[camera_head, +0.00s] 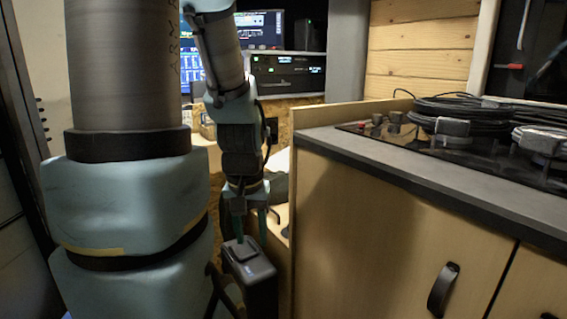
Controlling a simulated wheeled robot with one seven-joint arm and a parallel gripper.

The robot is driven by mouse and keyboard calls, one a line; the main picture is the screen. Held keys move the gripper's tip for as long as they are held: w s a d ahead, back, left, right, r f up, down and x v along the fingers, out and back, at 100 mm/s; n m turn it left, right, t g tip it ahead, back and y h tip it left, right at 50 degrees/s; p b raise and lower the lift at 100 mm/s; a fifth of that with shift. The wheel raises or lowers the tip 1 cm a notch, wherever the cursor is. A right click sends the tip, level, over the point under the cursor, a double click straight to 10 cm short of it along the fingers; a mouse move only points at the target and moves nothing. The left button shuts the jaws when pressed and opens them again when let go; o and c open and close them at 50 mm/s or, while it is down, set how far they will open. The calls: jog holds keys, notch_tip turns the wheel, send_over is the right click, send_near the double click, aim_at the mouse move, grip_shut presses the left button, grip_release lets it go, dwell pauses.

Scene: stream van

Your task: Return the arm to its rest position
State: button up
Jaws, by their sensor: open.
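My arm (120,60) fills the left of the head view, and its far links (225,70) reach forward and bend down in the middle. My gripper (250,236) points down at the end of it, its teal fingers apart. The lower part of this object runs out of the picture.
A wooden cabinet (380,230) with a grey worktop (460,185) stands close on the right of my gripper. Black coiled cables (455,108) lie on top. Behind my arm are monitors (262,30) and a black rack device (288,72).

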notch_tip(320, 180, up, 19)
jog(key=p, duration=1.7)
jog(key=shift+f+p, duration=0.2)
jog(key=shift+p, duration=0.2)
